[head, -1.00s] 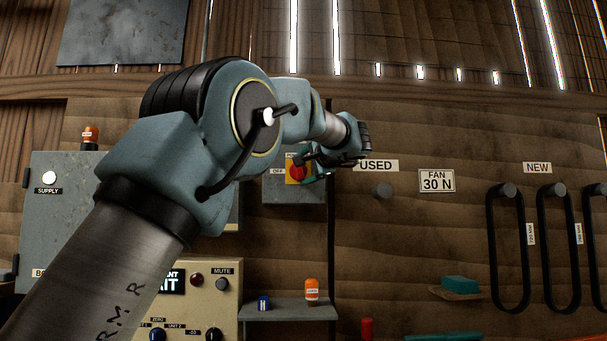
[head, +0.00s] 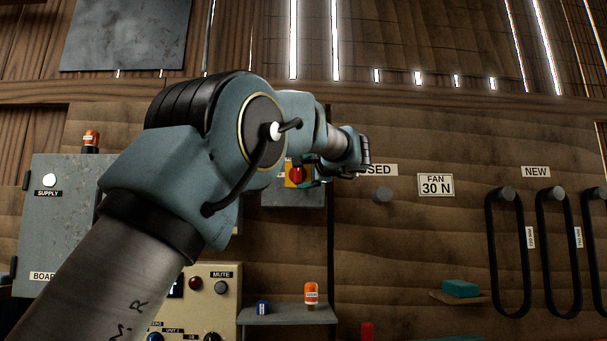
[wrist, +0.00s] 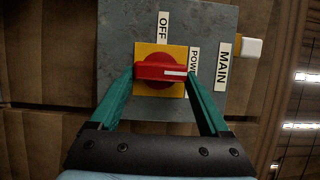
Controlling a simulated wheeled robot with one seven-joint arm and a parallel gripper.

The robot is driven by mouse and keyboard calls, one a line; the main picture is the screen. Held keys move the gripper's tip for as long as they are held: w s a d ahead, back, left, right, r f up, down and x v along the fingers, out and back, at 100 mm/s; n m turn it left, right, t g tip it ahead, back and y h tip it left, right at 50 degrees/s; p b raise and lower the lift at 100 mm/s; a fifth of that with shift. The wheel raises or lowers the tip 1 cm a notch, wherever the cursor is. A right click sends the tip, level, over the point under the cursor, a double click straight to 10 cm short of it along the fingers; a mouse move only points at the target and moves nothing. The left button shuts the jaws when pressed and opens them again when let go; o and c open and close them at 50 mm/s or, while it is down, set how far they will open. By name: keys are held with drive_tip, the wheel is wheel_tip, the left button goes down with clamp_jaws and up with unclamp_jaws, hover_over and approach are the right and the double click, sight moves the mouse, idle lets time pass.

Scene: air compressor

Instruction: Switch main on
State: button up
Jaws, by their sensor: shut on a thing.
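The main switch is a red rotary knob (wrist: 160,71) on a yellow plate (wrist: 147,54), mounted on a grey box (wrist: 115,20). A "MAIN" label (wrist: 222,67) is on the right in the wrist view, an "OFF" label (wrist: 163,26) above, and a partly covered "POW…" label (wrist: 194,60) beside the knob. The knob's white mark points right, towards that label. My gripper (wrist: 162,74) has its green fingers shut on the two ends of the knob's bar. In the head view the knob (head: 296,174) shows behind my arm, which hides part of the box.
A shelf (head: 285,316) below holds a blue item (head: 262,307) and an orange-capped one (head: 311,293). A grey "SUPPLY" cabinet (head: 60,235) is left, a beige panel (head: 225,305) low. Black belts (head: 489,250) hang at right.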

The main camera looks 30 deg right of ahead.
drive_tip(key=o, duration=1.2)
drive_tip(key=s+b, duration=0.1)
drive_tip(key=s, duration=0.9)
drive_tip(key=shift+s+a+f+b, duration=0.1)
drive_tip(key=shift+s+a+b, duration=0.1)
drive_tip(key=shift+s+b, duration=0.2)
